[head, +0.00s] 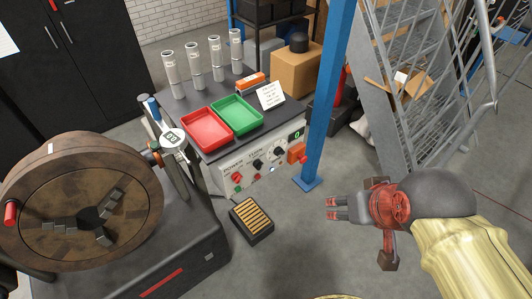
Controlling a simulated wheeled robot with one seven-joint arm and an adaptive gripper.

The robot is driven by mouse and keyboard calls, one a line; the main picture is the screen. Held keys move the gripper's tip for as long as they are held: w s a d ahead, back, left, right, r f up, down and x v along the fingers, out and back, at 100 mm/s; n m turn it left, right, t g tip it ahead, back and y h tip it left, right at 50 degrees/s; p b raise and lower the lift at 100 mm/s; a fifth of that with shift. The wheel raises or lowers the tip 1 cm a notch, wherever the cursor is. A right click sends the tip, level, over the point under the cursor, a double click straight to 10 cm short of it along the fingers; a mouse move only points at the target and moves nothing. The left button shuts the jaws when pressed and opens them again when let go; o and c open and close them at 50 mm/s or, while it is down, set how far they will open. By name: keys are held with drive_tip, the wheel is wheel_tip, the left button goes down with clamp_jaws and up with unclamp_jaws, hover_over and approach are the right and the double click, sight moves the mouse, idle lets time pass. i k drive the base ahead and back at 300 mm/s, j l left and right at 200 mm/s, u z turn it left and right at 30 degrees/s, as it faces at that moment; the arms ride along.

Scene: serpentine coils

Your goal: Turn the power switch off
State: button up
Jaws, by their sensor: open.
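The control cabinet (262,172) stands in the middle of the head view, with a pale front panel. The power switch (237,178) is a small red part at the left of this panel, near the POWER lettering. Its exact position is too small to tell. My gripper (331,209) is to the right of and in front of the panel, over the open floor, with its fingers pointing left. It is open and empty. It is well apart from the switch and touches nothing.
A blue post (331,90) rises at the cabinet's right, between panel and metal stairs (415,70). A foot pedal (251,221) lies on the floor before the panel. A large brown wheel (85,200) stands left. Red (206,130) and green (235,115) trays sit on top.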

sight(237, 177)
drive_tip(key=l+u, duration=0.2)
drive_tip(key=u, duration=0.25)
drive_tip(key=l+u, duration=0.2)
drive_tip(key=u, duration=0.2)
drive_tip(key=k+l+u, duration=0.1)
drive_tip(key=u, duration=0.35)
drive_tip(key=k+l+u, duration=0.15)
drive_tip(key=u, duration=0.3)
